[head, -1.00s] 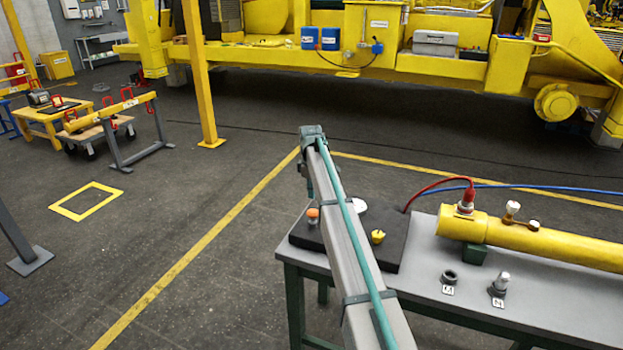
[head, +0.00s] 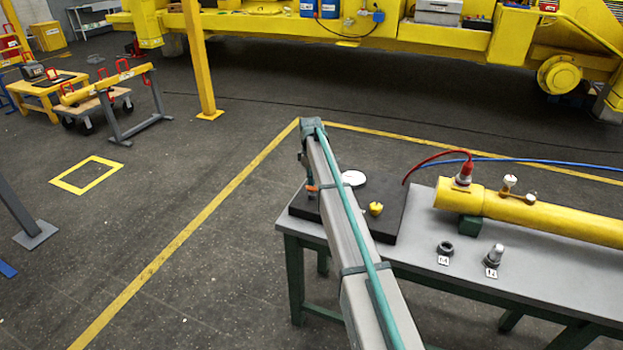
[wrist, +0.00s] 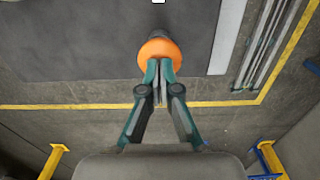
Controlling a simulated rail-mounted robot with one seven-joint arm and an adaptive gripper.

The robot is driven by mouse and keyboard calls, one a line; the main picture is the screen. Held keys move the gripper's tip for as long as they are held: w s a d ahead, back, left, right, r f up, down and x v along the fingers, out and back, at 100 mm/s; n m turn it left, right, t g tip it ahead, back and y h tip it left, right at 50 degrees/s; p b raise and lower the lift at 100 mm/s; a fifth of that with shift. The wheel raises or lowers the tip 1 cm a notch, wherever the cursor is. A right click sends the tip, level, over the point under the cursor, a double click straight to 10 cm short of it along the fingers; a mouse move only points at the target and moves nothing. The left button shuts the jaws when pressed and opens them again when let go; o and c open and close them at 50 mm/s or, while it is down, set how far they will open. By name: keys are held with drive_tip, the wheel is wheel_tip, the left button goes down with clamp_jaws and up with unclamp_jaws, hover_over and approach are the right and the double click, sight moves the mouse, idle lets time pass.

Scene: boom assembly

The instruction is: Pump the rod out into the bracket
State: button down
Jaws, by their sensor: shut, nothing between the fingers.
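My gripper (wrist: 161,68) is shut and empty in the wrist view. Its fingertips overlap an orange round knob (wrist: 158,48) on a dark base; I cannot tell if they touch it. In the head view my arm hides most of the gripper, and only a bit of the orange knob (head: 312,188) shows. A yellow cylinder (head: 540,214) lies on a green support on the grey table (head: 415,222), with a red coupling (head: 464,171) and a white-topped knob on it. I cannot make out the rod or the bracket.
A black mat (head: 390,232) on the table carries a yellow knob (head: 376,208) and a white disc (head: 353,178). Red and blue hoses run behind. Two small labelled fittings (head: 494,256) stand in front of the cylinder.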

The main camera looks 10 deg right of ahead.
drive_tip(key=shift+f, duration=0.9)
drive_tip(key=shift+s, duration=0.1)
drive_tip(key=shift+r, duration=0.15)
wheel_tip(320, 180, up, 14)
drive_tip(key=b, duration=0.1)
drive_tip(key=shift+a, duration=0.15)
idle(0.3)
drive_tip(key=shift+b, duration=0.6)
drive_tip(key=shift+s+r+b, duration=0.15)
drive_tip(key=shift+r+b, duration=1.15)
drive_tip(key=shift+b, duration=0.3)
